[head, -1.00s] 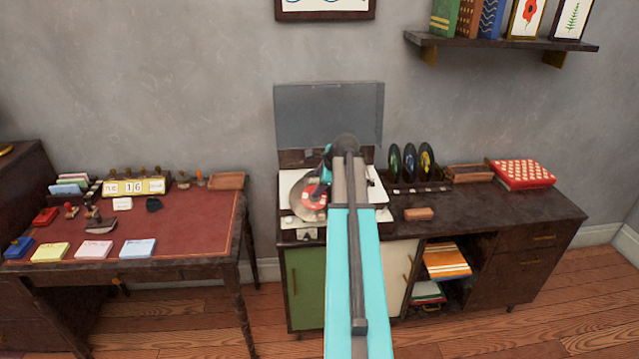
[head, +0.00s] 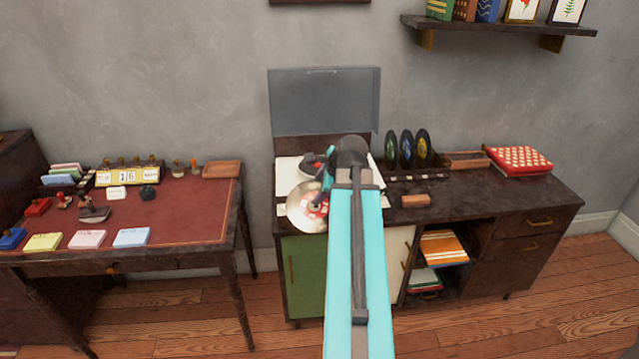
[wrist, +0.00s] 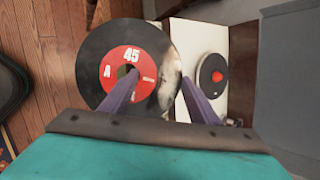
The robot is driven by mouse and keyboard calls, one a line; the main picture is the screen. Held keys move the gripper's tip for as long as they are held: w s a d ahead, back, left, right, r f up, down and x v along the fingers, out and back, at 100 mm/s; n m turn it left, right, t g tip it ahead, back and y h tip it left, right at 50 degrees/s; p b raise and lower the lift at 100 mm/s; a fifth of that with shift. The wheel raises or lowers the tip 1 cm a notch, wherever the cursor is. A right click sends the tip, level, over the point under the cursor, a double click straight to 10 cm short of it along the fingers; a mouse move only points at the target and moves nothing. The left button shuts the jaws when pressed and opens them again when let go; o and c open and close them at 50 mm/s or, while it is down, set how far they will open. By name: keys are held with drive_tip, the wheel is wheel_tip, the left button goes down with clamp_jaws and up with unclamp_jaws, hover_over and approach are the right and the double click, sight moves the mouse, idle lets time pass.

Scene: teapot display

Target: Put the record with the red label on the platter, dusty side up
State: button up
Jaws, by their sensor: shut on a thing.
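The record with the red label (wrist: 113,70) is black, and its label reads 45 and A in the wrist view. A pale dusty smear (wrist: 168,85) shows on the face turned to the wrist camera. My gripper (wrist: 158,78) is shut on the record by its right part, one finger over the face. In the head view the record (head: 302,210) shows a pale sheen at the front left of the record player (head: 288,172), apparently held over its edge. A dark round part with a red middle (wrist: 212,80), perhaps the platter, sits on the white deck; my arm partly hides it in the head view.
The player's clear lid (head: 322,100) stands open behind. Several records (head: 407,150) stand in a rack to the right, with a small brown block (head: 416,200) in front. The red-topped desk (head: 190,215) is at left, across a gap.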

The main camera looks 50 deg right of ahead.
drive_tip(key=shift+s+a+r, duration=0.1)
drive_tip(key=shift+s+a, duration=0.4)
drive_tip(key=shift+s, duration=0.1)
idle(0.3)
